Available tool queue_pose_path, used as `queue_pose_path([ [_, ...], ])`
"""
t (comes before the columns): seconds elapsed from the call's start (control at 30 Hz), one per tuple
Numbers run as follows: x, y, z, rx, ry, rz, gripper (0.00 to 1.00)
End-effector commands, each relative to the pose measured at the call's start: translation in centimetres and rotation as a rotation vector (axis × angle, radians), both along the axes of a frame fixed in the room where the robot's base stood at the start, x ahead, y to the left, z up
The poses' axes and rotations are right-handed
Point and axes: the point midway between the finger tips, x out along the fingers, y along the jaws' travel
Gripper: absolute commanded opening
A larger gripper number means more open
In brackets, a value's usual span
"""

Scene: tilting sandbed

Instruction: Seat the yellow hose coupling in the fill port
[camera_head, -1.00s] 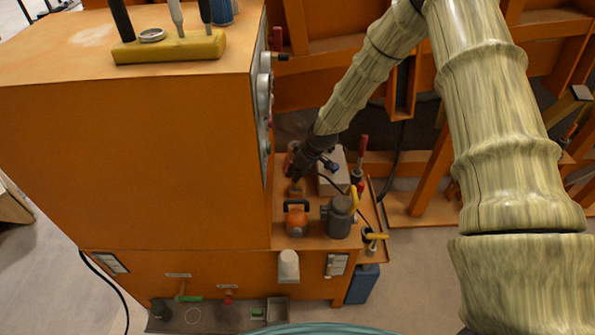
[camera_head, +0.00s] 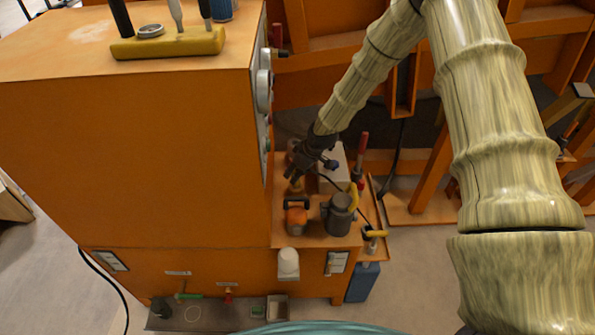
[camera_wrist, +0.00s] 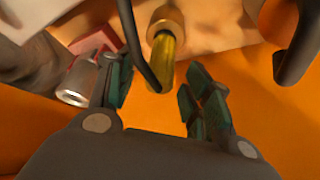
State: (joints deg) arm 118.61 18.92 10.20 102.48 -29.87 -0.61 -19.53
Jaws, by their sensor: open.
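The yellow hose coupling (camera_wrist: 164,62) is a short yellow cylinder with a brass-coloured ring at its far end. In the wrist view it stands just beyond my gripper (camera_wrist: 156,84), whose teal-padded fingers are apart with empty space between them. The coupling appears clear of both pads. In the head view my gripper (camera_head: 294,176) is low over the orange shelf beside the tall cabinet. A small yellow piece (camera_head: 297,187) shows just below the fingertips, probably the same coupling. I cannot tell which opening is the fill port, or whether the ring belongs to it.
A grey canister (camera_head: 339,216) and an orange item with a dark handle (camera_head: 296,219) stand close in front of my gripper. A pale block (camera_head: 333,165) is just right of it. The orange cabinet (camera_head: 140,150) rises at left. In the wrist view a silver cylinder (camera_wrist: 76,82) lies left.

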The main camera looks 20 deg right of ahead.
Motion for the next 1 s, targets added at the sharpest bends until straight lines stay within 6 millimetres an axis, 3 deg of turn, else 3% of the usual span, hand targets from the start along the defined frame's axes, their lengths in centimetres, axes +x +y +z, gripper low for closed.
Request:
queue_pose_path([
  [0.17,-0.2,-0.3,1.0,0.000,-0.001,0.000,0.50],
  [0.7,-2.7,-2.1,8.0,0.001,-0.002,-0.001,0.50],
  [1.0,-3.6,-2.7,10.6,0.001,-0.002,0.000,0.50],
])
